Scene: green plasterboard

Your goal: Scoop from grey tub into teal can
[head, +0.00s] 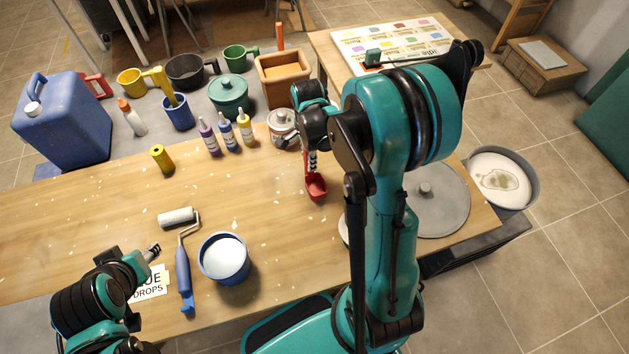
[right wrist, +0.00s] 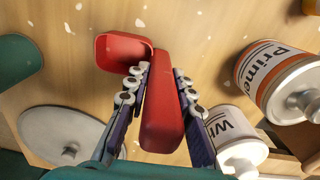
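My right gripper (right wrist: 158,105) is shut on the handle of a red scoop (right wrist: 122,50), held over the table. In the head view the scoop bowl (head: 316,187) points toward me and looks empty. The grey tub (head: 532,192), with pale contents, stands beyond the table's right end. A rounded teal shape (right wrist: 18,60), cut off at the left of the right wrist view, may be the teal can. In the head view my right arm hides that area. My left gripper (head: 152,251) is low at the left; its finger opening is unclear.
A grey round lid (head: 440,205) lies on the table's right end. A Primer tin (right wrist: 272,75) and a white can (right wrist: 235,135) stand near the scoop. A teal lidded pot (head: 229,97) stands at the back. A blue pot (head: 224,260) and a roller (head: 183,270) lie nearer.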

